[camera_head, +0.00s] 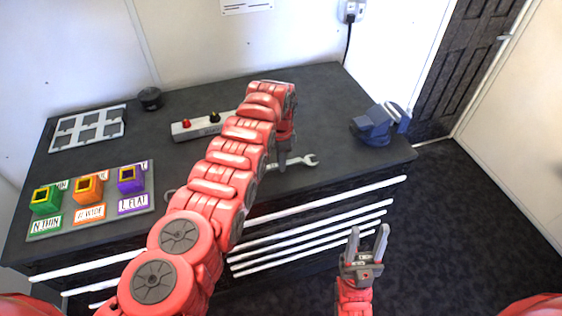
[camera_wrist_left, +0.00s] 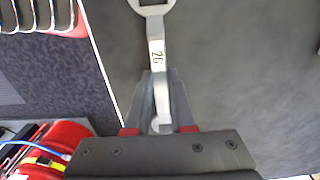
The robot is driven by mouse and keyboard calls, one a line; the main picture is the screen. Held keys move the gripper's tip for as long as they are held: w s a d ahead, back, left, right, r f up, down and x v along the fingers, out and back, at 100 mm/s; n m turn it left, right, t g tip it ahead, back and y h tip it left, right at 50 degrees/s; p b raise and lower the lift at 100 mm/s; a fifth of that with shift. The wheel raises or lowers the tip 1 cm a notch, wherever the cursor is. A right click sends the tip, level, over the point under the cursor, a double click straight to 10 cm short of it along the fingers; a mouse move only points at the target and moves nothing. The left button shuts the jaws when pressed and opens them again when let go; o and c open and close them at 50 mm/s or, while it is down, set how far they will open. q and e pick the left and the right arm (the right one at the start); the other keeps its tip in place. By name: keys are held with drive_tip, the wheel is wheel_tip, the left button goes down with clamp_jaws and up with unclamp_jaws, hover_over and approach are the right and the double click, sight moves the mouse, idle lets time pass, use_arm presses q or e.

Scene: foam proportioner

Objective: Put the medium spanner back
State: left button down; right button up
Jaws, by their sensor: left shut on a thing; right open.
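A silver spanner lies low over the dark bench top, mostly hidden behind my left arm in the head view, where one open end (camera_head: 308,160) shows. My left gripper (camera_wrist_left: 160,85) is shut on this spanner; in the head view the gripper (camera_head: 281,163) points down at the bench. I cannot tell whether the spanner touches the bench. My right gripper (camera_head: 368,232) is open and empty in front of the bench drawers.
The bench top (camera_head: 330,105) holds a grey rack (camera_head: 88,128), a black round item (camera_head: 149,98), a switch box (camera_head: 197,128), a blue vise (camera_head: 375,125) and a tray with green, orange and purple blocks (camera_head: 88,187). Its back right area is clear.

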use_arm(q)
drive_tip(key=shift+f, duration=0.15)
drive_tip(key=shift+f, duration=0.15)
drive_tip(key=c, duration=0.8)
unclamp_jaws()
drive_tip(key=shift+o, duration=0.2)
drive_tip(key=shift+r, duration=0.2)
drive_tip(key=shift+w+r, duration=0.1)
drive_tip(key=shift+r, duration=0.4)
wheel_tip(320, 180, up, 11)
drive_tip(key=b, duration=0.2)
drive_tip(key=shift+b, duration=0.4)
drive_tip(key=shift+a, duration=0.1)
